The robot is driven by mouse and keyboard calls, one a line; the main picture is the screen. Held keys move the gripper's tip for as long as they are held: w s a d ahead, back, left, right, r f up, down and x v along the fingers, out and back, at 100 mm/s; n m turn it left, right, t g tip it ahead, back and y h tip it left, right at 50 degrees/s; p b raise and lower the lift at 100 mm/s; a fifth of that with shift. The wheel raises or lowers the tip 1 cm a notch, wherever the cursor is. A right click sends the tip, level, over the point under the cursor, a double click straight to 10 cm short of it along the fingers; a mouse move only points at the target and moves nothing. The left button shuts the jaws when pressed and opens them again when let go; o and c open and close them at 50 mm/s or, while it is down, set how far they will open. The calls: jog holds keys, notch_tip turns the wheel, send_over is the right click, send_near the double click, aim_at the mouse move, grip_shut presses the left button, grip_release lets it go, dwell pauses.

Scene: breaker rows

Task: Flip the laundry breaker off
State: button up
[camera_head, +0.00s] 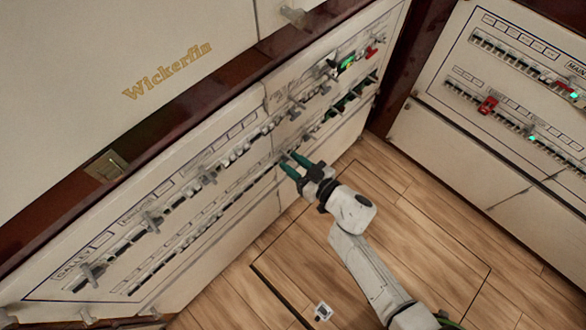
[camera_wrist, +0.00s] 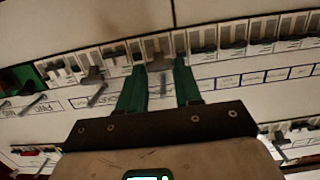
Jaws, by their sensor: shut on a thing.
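My gripper (camera_head: 290,161) reaches the lower middle part of the long left breaker panel (camera_head: 262,207). In the wrist view my gripper (camera_wrist: 160,76) has its two green fingers on either side of a grey breaker lever (camera_wrist: 158,63), shut on it. The fingertips hide part of that lever and its slot. The labels near it are too small or turned to read, so I cannot tell which breaker is the laundry one.
Similar grey levers stick out along the rows, one just left of my fingers (camera_wrist: 93,80). A second panel (camera_head: 455,62) stands at the right with a red lever (camera_head: 488,105) and green lights.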

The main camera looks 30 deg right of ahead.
jog(key=f+t+b, duration=0.1)
jog(key=b, duration=0.3)
jog(key=f+t+b, duration=0.1)
jog(key=t+b, duration=0.1)
jog(key=b, duration=0.2)
jog(key=shift+s+f+y, duration=0.2)
jog(key=shift+f+y, duration=0.1)
jog(key=shift+y, duration=0.1)
jog(key=f+t+b, duration=0.1)
jog(key=b, duration=0.4)
jog(key=f+t+y+b, duration=0.1)
jog(key=t+b, duration=0.1)
jog(key=b, duration=0.3)
jog(key=shift+w+t, duration=0.15)
jog(key=shift+t, duration=0.15)
jog(key=t+b, duration=0.1)
jog(key=b, duration=0.3)
jog(key=shift+w+f+t+b, duration=0.1)
jog(key=shift+f+t+b, duration=0.2)
jog(key=shift+t, duration=0.1)
jog(key=t+b, duration=0.1)
jog(key=b, duration=0.1)
jog(key=shift+w+y+b, duration=0.15)
jog(key=shift+y+b, duration=0.15)
jog(key=shift+b, duration=0.05)
jog(key=shift+t+b, duration=0.3)
jog(key=shift+b, duration=0.2)
jog(key=o, duration=1)
jog(key=shift+w+r, duration=0.1)
jog(key=shift+o, duration=0.2)
